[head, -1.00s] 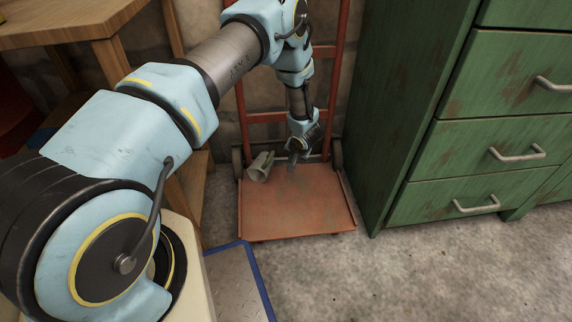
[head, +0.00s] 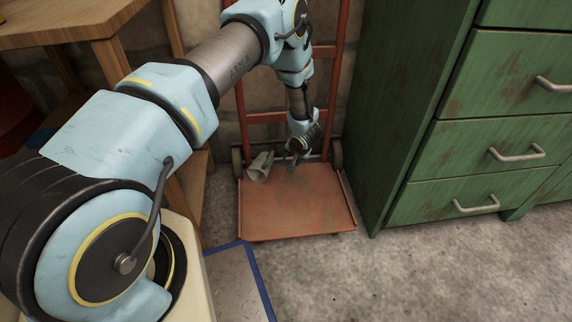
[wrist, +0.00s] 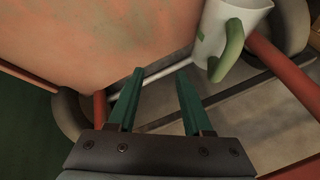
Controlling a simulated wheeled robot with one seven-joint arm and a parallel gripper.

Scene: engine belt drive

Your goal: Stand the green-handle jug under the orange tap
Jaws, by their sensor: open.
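The jug (head: 259,167) is pale with a green handle (wrist: 229,50). It is at the back left of the red hand truck's base plate (head: 295,205) and looks tilted or lying over in the head view. In the wrist view the jug (wrist: 237,15) is at the top right, cut off by the picture edge. My gripper (head: 293,159) is just to the right of the jug, low over the plate. In the wrist view its two green fingers (wrist: 156,85) are apart with nothing between them, and the handle is beyond the right finger. No orange tap is in view.
The hand truck's red frame (head: 268,118) rises behind the plate. A green drawer cabinet (head: 470,150) stands close on the right, and a wooden bench (head: 108,45) on the left. A blue-edged plate (head: 238,280) lies in front. Grey floor at the front right is clear.

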